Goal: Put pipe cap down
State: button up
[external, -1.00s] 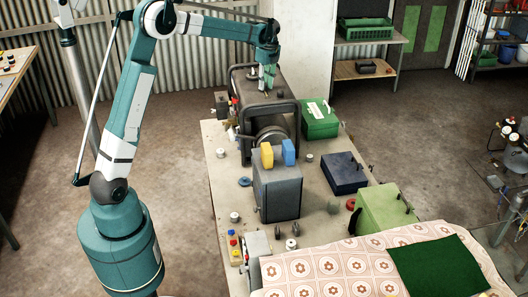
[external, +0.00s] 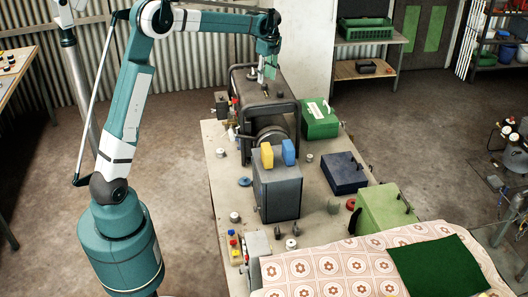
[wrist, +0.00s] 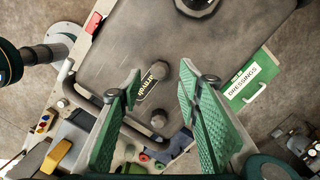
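My gripper (external: 268,70) is above the top of the dark grey framed machine (external: 250,83). In the wrist view my gripper (wrist: 160,82) has its two green textured fingers wide apart, with nothing held between them. A small grey cylindrical piece (wrist: 161,72), possibly the pipe cap, stands on the machine top beside a black label, seen through the gap between the fingers. It also shows in the external view (external: 266,91), just below the fingertips and apart from them. I cannot tell for certain that it is the cap.
A dark tubular frame (external: 297,120) surrounds the machine. A green dressings box (external: 319,121) stands to its right. A dark block with yellow and blue pieces (external: 277,188) stands in front, with a navy box (external: 345,172) to the right. Small round parts dot the bench.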

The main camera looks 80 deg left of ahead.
aim_at(267, 88)
notch_tip(267, 88, up, 8)
jog(key=shift+w+d, duration=0.3)
jog(key=shift+d, duration=0.15)
jog(key=shift+f, duration=0.1)
dwell(0.4)
jog(key=shift+d, duration=0.1)
jog(key=s+d+r+n+t, duration=0.1)
jog(key=s+d+r+n, duration=0.15)
jog(key=d, duration=0.95)
jog(key=s+d+r+n+t, duration=0.1)
jog(key=s+d+r+t, duration=0.15)
jog(key=d, duration=0.85)
jog(key=s+d+r+n, duration=0.1)
jog(key=s+d, duration=0.2)
jog(key=d, duration=0.9)
jog(key=s+d+f+n+t, duration=0.1)
jog(key=s+d+f+n, duration=0.1)
jog(key=s+d+f, duration=0.2)
jog(key=s+d+f+n+t, duration=0.2)
jog(key=s+d+f, duration=0.2)
jog(key=s+d, duration=0.6)
jog(key=s+d+f+n+t+h, duration=0.1)
jog(key=s+d+f+n, duration=0.1)
jog(key=s+d+f, duration=0.2)
jog(key=s+d, duration=0.3)
jog(key=d, duration=0.3)
jog(key=shift+d+f, duration=0.15)
jog(key=shift+d, duration=0.05)
jog(key=shift+s+t, duration=0.1)
jog(key=shift+t, duration=0.15)
